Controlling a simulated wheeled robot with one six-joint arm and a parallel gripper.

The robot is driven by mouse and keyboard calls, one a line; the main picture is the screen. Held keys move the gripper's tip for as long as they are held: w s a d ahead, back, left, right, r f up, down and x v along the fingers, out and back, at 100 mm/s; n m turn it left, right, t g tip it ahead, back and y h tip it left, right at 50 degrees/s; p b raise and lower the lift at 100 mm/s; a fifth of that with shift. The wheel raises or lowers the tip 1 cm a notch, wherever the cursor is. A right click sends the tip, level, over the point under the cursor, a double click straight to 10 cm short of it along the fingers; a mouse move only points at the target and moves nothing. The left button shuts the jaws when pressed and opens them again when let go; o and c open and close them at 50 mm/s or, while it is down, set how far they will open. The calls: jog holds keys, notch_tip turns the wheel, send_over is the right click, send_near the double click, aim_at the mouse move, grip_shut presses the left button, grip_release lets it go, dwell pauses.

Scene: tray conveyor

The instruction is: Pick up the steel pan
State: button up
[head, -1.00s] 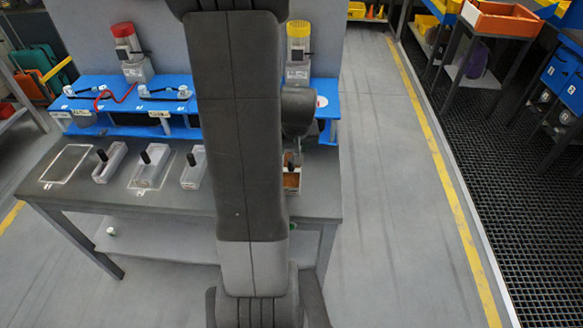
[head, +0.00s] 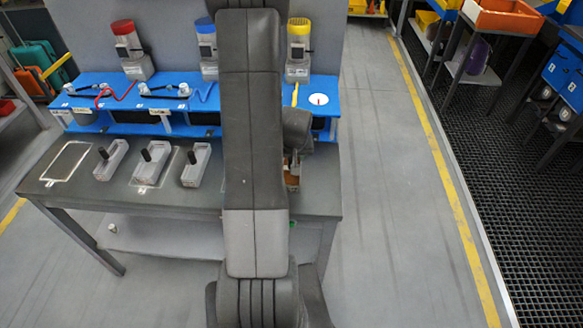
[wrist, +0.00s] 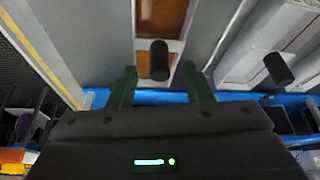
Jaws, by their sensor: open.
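A pale grey pan with brown contents and a black upright handle (wrist: 159,58) lies beyond my gripper (wrist: 159,74) in the wrist view. My gripper is open, its two dark green fingers apart with the handle between their tips in the picture; I see no contact. In the head view the brown-filled pan (head: 293,184) is mostly hidden behind my arm, and my gripper (head: 292,165) is just above it, small and partly hidden. Several grey pans with black handles, such as one at left (head: 110,161), stand on the table. I cannot tell surely which is the steel one.
The grey table (head: 200,205) carries the pans and an empty outlined plate (head: 68,162). A blue shelf (head: 150,100) with jars and cables runs behind them. Another handled pan (wrist: 277,67) is close at right in the wrist view. The floor right of the table is clear.

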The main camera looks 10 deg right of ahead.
jog(key=shift+x, duration=0.95)
jog(key=shift+c, duration=0.5)
grip_shut()
jog(key=shift+r, duration=0.1)
